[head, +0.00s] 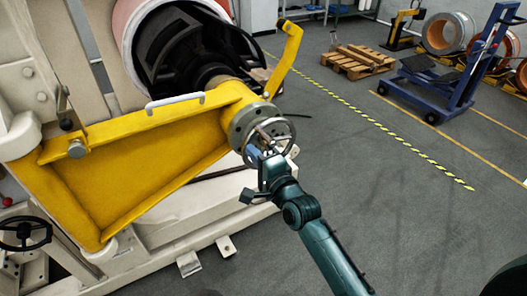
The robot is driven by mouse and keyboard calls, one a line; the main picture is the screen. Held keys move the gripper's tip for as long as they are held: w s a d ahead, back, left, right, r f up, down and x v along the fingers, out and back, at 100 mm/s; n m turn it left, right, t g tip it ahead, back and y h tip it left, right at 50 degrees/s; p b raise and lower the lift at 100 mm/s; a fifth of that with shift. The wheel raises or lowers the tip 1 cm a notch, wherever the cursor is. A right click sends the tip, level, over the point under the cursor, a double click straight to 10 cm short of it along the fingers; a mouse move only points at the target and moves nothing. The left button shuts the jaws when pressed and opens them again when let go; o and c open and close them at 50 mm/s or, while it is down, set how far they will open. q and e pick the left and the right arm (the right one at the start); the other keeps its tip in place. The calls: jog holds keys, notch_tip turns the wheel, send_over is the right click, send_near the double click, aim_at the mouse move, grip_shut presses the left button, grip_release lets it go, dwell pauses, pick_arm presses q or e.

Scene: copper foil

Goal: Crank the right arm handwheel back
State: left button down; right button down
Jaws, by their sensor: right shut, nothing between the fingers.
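The right arm handwheel (291,137) is a small grey metal wheel at the end of the yellow swing arm (130,165), in front of a round flange (244,122). My right gripper (269,155) is at the lower left part of the wheel, its fingers shut with nothing between them. The fingers overlap the wheel in the view; I cannot tell whether they touch it. My teal right arm comes up from the bottom right and hides part of the wheel's lower side. My left gripper is not in view.
A copper foil roll (127,22) sits in the cream machine behind the yellow arm. A black handwheel (25,233) is at lower left. A blue lift cart (455,75) and a wooden pallet (352,62) stand at the back right. The grey floor (400,190) on the right is clear.

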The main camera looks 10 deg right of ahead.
aim_at(243, 157)
jog(key=f+b, duration=0.1)
jog(key=f, duration=0.1)
jog(key=f+b, duration=0.1)
jog(key=f, duration=0.2)
jog(key=shift+s+a+f, duration=0.1)
jog(key=shift+a, duration=0.1)
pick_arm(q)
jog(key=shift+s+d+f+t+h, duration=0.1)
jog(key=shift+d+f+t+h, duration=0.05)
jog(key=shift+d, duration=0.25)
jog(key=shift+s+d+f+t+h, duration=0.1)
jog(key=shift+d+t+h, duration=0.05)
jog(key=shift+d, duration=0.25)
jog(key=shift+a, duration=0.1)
